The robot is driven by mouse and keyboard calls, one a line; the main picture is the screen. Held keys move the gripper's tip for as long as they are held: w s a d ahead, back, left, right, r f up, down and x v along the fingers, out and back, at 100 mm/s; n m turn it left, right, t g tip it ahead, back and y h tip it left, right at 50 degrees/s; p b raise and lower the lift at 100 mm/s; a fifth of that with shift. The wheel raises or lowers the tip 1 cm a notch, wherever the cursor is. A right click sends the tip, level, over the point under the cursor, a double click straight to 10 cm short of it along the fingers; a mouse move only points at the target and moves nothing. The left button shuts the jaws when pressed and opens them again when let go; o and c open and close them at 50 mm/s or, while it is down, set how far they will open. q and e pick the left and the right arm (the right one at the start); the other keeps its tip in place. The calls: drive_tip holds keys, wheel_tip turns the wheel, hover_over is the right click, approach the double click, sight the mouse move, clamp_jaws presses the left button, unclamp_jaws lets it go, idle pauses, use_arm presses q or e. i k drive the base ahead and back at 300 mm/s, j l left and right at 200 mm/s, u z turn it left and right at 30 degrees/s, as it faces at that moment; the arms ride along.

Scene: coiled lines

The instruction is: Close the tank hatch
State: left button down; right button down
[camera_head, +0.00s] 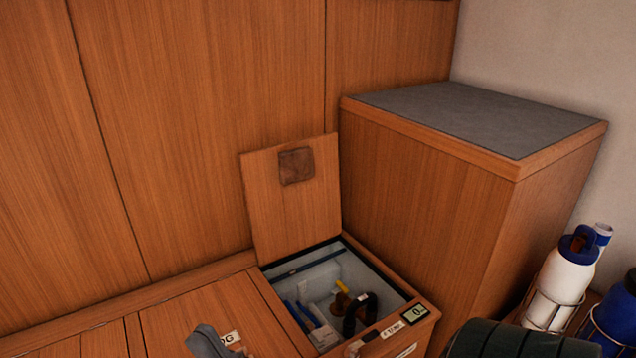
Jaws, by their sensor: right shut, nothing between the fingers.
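The tank hatch is a wooden lid (262,210) that stands open, tilted back near the panelled wall, with a brown square patch near its top. Below it is the open tank (352,262), a pale-lined box holding a dark curved hose (352,315), blue lines and a yellow-tipped fitting. A label, partly readable as "TANK", and a small display showing 0 are on its front rim. My right gripper (207,343) shows only as a grey tip at the bottom edge, left of the tank and apart from the lid. It is shut and empty. My left gripper is out of view.
A tall wooden cabinet (420,195) with a grey top stands right of the lid. White (566,275) and blue (615,318) bottles stand in wire holders at the right. A wooden locker top (195,313) lies left of the tank, with a partly hidden label.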

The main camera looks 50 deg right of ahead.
sight(292, 189)
drive_tip(key=z, duration=2.05)
drive_tip(key=k+j, duration=0.35)
